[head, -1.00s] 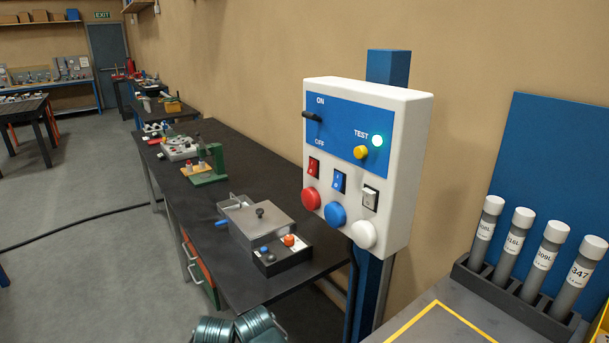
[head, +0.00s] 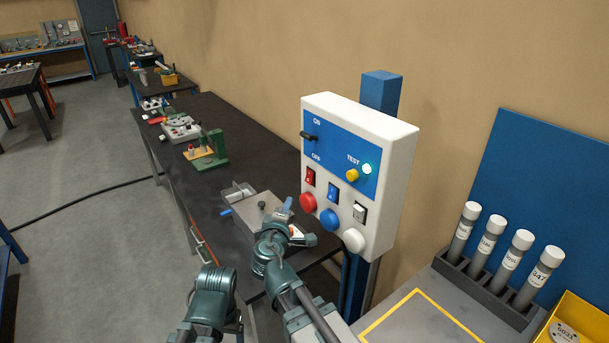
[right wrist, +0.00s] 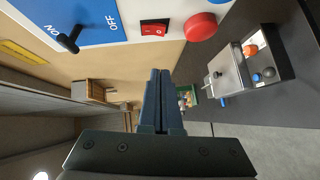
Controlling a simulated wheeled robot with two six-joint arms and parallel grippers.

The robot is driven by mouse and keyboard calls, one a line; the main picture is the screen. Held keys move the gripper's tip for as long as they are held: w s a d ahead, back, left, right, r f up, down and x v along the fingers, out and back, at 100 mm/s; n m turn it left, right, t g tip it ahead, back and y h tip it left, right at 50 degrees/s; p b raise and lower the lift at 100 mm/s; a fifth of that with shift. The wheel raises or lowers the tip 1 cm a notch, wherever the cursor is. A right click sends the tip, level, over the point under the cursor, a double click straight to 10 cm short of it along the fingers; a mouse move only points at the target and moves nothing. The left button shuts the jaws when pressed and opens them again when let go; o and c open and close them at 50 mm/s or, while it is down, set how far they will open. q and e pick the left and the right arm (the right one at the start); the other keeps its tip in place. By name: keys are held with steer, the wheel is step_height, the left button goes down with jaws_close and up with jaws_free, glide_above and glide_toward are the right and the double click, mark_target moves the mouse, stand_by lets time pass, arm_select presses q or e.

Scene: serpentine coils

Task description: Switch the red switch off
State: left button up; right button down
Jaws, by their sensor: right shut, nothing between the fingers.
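The red switch (head: 310,177) is a small red rocker in a black frame on the white control box (head: 400,150), above the red round button (head: 308,202). In the right wrist view the red switch (right wrist: 155,29) shows near the top, beside the red button (right wrist: 200,27). I cannot tell surely which side of the rocker is pressed in. My right gripper (head: 287,204) is below and left of the red button in the head view. Its blue fingers (right wrist: 158,73) are shut and empty, apart from the switch. My left gripper is not in view.
The box also carries a black ON/OFF lever (head: 309,136), a yellow TEST button (head: 351,175), a lit green lamp (head: 367,169), a blue switch (head: 333,190), a white switch (head: 359,212), and blue and white buttons. A dark bench (head: 240,140) stands behind; labelled tubes (head: 500,255) stand right.

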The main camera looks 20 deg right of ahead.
steer(key=shift+w+r, duration=0.1)
steer(key=b, duration=0.2)
glide_toward(308, 182)
steer(key=w+a, duration=0.2)
steer(key=w, duration=0.2)
steer(key=shift+w+d+f, duration=0.1)
steer(key=shift+w+d, duration=0.25)
steer(key=shift+d, duration=0.35)
steer(key=shift+w+d+f, duration=0.1)
steer(key=shift+w+d, duration=0.25)
steer(key=shift+d, duration=0.35)
steer(key=shift+w+d, duration=0.3)
steer(key=shift+d, duration=0.35)
steer(key=shift+w+d+f+b, duration=0.1)
steer(key=shift+d+f+b, duration=0.25)
steer(key=shift+b, duration=0.15)
